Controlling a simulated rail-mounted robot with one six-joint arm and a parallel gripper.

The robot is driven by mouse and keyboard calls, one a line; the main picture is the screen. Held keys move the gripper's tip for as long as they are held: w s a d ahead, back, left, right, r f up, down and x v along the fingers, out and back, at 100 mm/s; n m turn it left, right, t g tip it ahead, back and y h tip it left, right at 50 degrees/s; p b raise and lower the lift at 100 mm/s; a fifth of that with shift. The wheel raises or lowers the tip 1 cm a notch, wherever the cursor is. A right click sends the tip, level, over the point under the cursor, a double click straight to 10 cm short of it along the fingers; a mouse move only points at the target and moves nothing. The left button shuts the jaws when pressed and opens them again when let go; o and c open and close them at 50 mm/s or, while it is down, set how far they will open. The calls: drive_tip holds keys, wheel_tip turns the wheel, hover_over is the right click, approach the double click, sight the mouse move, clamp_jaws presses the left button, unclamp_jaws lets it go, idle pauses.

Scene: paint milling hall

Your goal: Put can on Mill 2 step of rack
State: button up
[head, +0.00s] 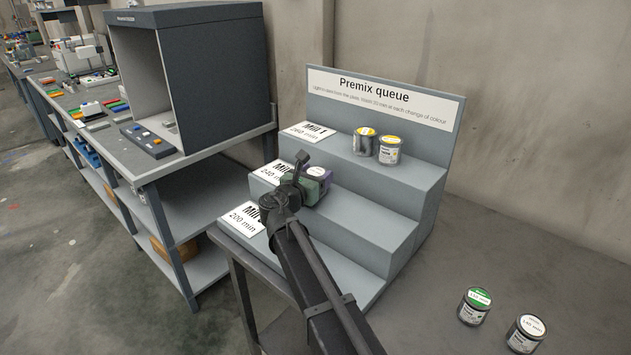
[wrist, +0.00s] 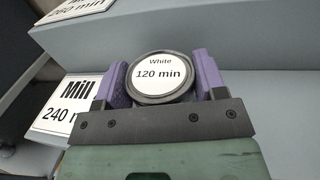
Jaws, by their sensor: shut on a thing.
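The can (wrist: 160,75) has a white lid label reading "White 120 min" and a dark rim. My gripper (wrist: 163,88), with purple fingers, is shut on it from both sides. In the head view the can's pale lid (head: 317,171) shows at my gripper, over the middle step of the grey rack (head: 400,232). That step bears a 240 min card (head: 272,172), its mill number partly hidden. The can's base is hidden, so I cannot tell whether it touches the step.
Two yellow-labelled cans (head: 365,141) (head: 390,151) stand on the top step, by the Mill 1 card (head: 308,131). The lowest step has a 200 min card (head: 243,218). A green-labelled can (head: 474,306) and a white-labelled can (head: 525,334) stand on the table at right.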

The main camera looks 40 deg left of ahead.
drive_tip(key=shift+f, duration=0.15)
drive_tip(key=o, duration=1)
drive_tip(key=shift+o, duration=0.2)
drive_tip(key=shift+s+r, duration=0.15)
drive_tip(key=shift+r, duration=0.1)
drive_tip(key=s+d, duration=0.2)
drive_tip(key=s, duration=0.9)
drive_tip(key=shift+s, duration=0.3)
drive_tip(key=shift+f, duration=0.1)
